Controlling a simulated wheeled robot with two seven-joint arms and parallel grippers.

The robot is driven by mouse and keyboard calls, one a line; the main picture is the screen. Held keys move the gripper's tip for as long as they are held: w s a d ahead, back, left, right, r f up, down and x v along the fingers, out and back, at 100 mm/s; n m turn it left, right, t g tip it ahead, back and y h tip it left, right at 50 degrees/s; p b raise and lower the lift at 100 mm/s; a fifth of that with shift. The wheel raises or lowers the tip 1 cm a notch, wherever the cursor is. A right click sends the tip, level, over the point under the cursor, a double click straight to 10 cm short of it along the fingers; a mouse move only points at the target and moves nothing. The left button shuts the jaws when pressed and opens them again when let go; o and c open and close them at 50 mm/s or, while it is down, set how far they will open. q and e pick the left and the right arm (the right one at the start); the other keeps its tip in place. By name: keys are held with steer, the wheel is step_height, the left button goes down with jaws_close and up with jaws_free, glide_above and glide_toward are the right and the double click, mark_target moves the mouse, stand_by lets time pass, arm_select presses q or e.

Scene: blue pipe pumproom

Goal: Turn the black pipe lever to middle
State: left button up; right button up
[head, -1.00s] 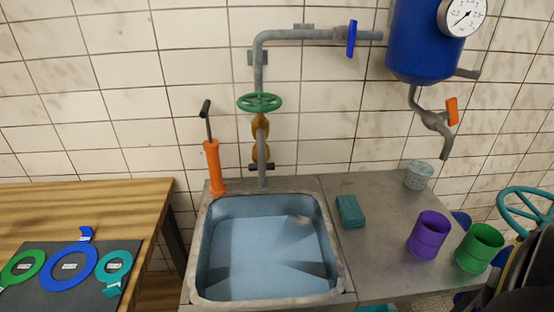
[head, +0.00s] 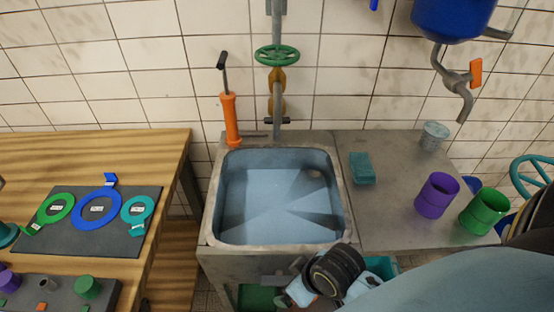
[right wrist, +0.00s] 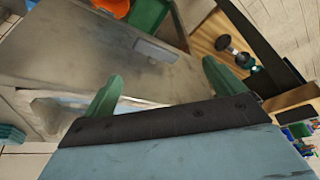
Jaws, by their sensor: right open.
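A small dark bar (head: 277,121), which looks like the black pipe lever, sits crosswise low on the grey vertical pipe, just above the back rim of the sink. It looks roughly level, but it is too small to read its exact setting. My right gripper (right wrist: 162,75) is open and empty, with its two green fingers wide apart. In the head view my right wrist is low in front of the sink, well away from the lever. The lever cannot be made out in the right wrist view. My left gripper is not in view.
A green handwheel (head: 277,55) and yellow valve sit above the dark bar. An orange pump (head: 231,119) stands close on its left. The sink (head: 210,215) lies in front. A sponge (head: 362,168), purple cup (head: 437,195) and green cup (head: 484,212) stand on the right counter.

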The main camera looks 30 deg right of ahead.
steer(key=w+a+r+n+t+y, duration=0.1)
steer(key=w+r+t+y, duration=0.1)
steer(key=w+r+t, duration=0.35)
steer(key=w+a+r+t+y, duration=0.1)
steer(key=w+a+r+t, duration=0.1)
steer(key=w, duration=0.6)
steer(key=w+a+r+n+t+y, duration=0.1)
steer(key=w+r+t+y, duration=0.2)
steer(key=w, duration=0.4)
steer(key=w+d+r+m+h, duration=0.1)
steer(key=w+d+m+h, duration=0.45)
steer(key=d+h, duration=0.3)
steer(key=w+d+r+m+h, duration=0.1)
steer(key=w+d+m+h, duration=0.3)
steer(key=d+m+h, duration=0.35)
steer(key=shift+n+t+h, duration=0.25)
steer(key=shift+n+h, duration=0.15)
steer(key=shift+n, duration=0.5)
steer(key=b+x, duration=0.1)
steer(key=x, duration=0.3)
steer(key=b+x, duration=0.2)
steer(key=x, duration=0.2)
steer(key=d+b+x, duration=0.1)
steer(key=x, duration=0.3)
steer(key=shift+s, duration=0.3)
steer(key=shift+w+d+r+b, duration=0.1)
steer(key=shift+w+d+b, duration=0.3)
steer(key=shift+w, duration=0.15)
steer(key=shift+c, duration=0.2)
